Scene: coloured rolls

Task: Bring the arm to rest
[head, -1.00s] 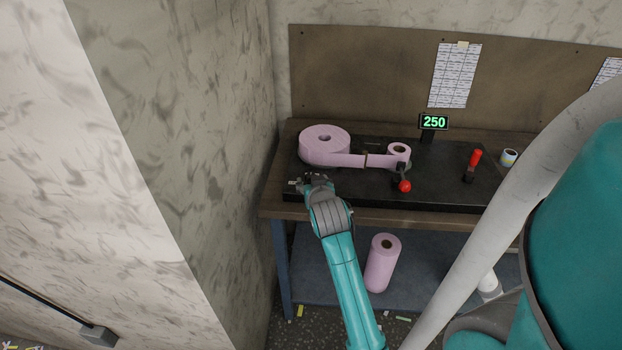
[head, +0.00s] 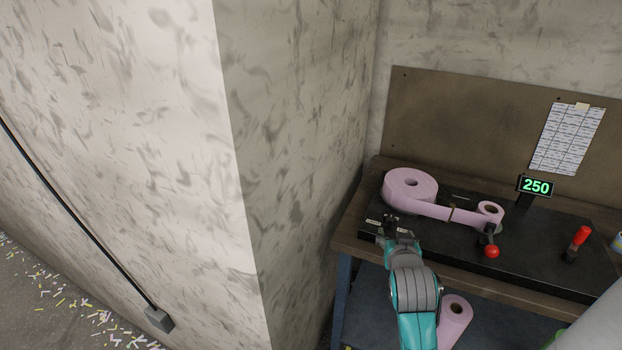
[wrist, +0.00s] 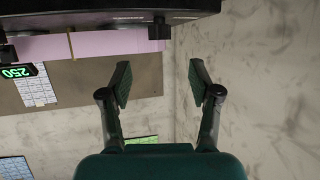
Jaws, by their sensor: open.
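My gripper (head: 392,224) is at the front left edge of the black machine plate (head: 540,253) on the workbench, in front of the large pink roll (head: 411,184). In the wrist view my gripper (wrist: 158,84) has its two fingers spread wide with nothing between them. My teal arm reaches up to it from the lower part of the head view.
A pink strip runs from the large roll to a small pink roll (head: 490,211). A red-knobbed crank (head: 491,252), a red-handled lever (head: 580,238) and a display reading 250 (head: 536,187) stand right. Another pink roll (head: 456,318) is below. A wall corner (head: 290,170) stands close left.

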